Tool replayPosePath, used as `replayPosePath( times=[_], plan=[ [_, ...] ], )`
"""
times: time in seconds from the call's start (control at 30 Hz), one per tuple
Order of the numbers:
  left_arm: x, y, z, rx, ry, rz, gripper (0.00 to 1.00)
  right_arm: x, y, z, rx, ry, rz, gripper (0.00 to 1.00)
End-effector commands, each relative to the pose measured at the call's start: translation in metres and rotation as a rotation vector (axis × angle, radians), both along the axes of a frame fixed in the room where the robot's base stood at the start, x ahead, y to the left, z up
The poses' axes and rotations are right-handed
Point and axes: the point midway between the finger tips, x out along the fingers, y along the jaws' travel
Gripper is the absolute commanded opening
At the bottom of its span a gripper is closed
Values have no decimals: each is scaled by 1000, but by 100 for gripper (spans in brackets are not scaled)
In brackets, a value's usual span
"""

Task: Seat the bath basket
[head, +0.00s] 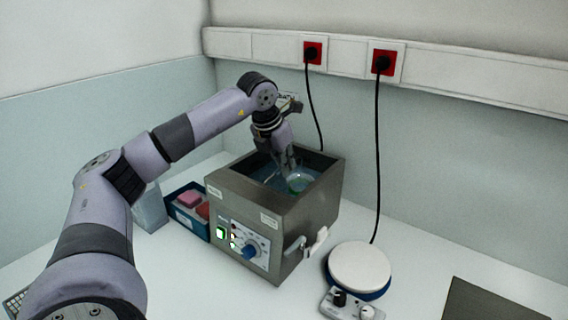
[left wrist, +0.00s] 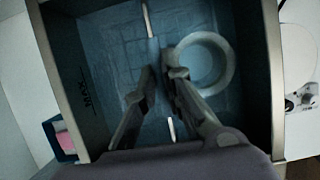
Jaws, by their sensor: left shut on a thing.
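The bath (head: 272,205) is a steel box with an open top, a dial and lit switches on its front, holding bluish water. My left gripper (head: 287,166) reaches down inside it. In the left wrist view its fingers (left wrist: 163,75) are closed on a narrow upright piece, seemingly the handle of the bath basket. Pale strips of it (left wrist: 171,129) show above and below the fingers. Faint grid lines lie beneath, in the bath. A pale round ring-shaped vessel (left wrist: 206,64) is right of the fingers; whether it is in the basket, I cannot tell. The basket's underside is hidden.
A blue tray (head: 183,217) with pink and red items stands left of the bath. A white-topped round plate device (head: 359,267) with knobs stands right of it. A tap (head: 305,243) sticks out from the bath's side. Cords hang from red wall sockets (head: 383,62).

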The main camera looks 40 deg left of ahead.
Motion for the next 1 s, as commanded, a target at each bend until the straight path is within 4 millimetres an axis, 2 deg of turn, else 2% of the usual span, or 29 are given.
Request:
replayPosePath(
  times=[0.13,0.17,0.4,0.5,0.7,1.0],
  plan=[
    [0,0,1,0,-3,0,0,0,0,0,0,0,0,45],
    [0,0,1,0,-3,0,11,0,0,0,0,0,0,45],
    [0,0,1,0,-1,0,27,0,0,0,0,0,0,45],
    [0,0,0,0,-1,0,32,0,0,0,0,0,0,45],
    [0,0,0,0,0,0,32,0,0,0,0,0,0,45],
    [0,0,0,0,1,0,52,0,0,0,0,0,0,45]
  ],
)
